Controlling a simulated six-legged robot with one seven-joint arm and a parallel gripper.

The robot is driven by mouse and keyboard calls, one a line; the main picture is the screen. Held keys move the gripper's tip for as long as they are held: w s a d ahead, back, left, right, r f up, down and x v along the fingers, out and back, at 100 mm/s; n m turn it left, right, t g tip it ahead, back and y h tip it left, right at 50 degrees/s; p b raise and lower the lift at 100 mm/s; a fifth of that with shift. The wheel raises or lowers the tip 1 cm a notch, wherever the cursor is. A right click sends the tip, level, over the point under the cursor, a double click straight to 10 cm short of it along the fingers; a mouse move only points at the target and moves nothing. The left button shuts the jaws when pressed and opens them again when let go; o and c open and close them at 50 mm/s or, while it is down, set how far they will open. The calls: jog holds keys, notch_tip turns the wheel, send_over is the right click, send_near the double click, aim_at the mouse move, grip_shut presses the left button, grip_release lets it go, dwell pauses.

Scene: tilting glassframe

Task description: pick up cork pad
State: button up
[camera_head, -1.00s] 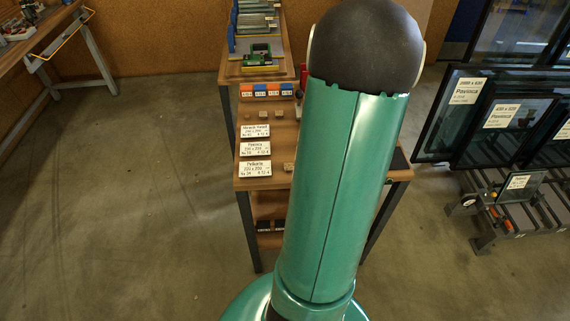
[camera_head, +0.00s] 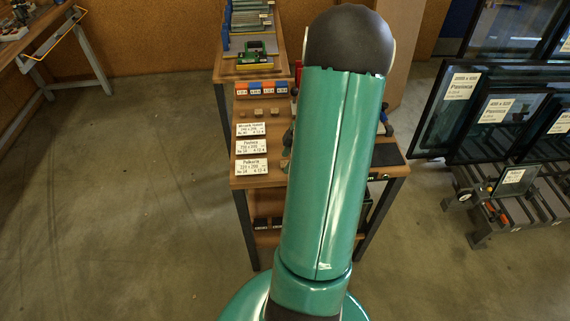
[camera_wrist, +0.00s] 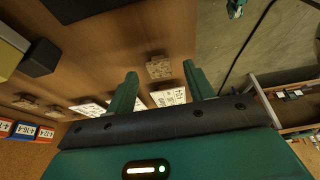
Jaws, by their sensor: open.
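A small speckled tan cork pad (camera_wrist: 159,66) lies on the brown wooden bench top in the wrist view. My gripper (camera_wrist: 160,71) is open, with its two green fingers apart. The pad shows between the fingertips, with nothing held; I cannot tell the height of the fingers above it. Two more cork pads lie at the left of the wrist view, one (camera_wrist: 25,102) beside the other (camera_wrist: 55,110). Two cork pads (camera_head: 257,111) (camera_head: 274,111) also show in the head view. My arm hides much of the bench there, and my fingers are not clear.
White label cards (camera_head: 250,147) and blue and orange blocks (camera_head: 267,88) are on the bench (camera_head: 262,182). A black block (camera_wrist: 40,58) is at the wrist view's left. Dark glass panes (camera_head: 458,100) stand on a rack at the right. Floor left of the bench is clear.

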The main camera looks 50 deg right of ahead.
jog(key=shift+f, duration=0.25)
dwell(0.5)
jog(key=c, duration=1.1)
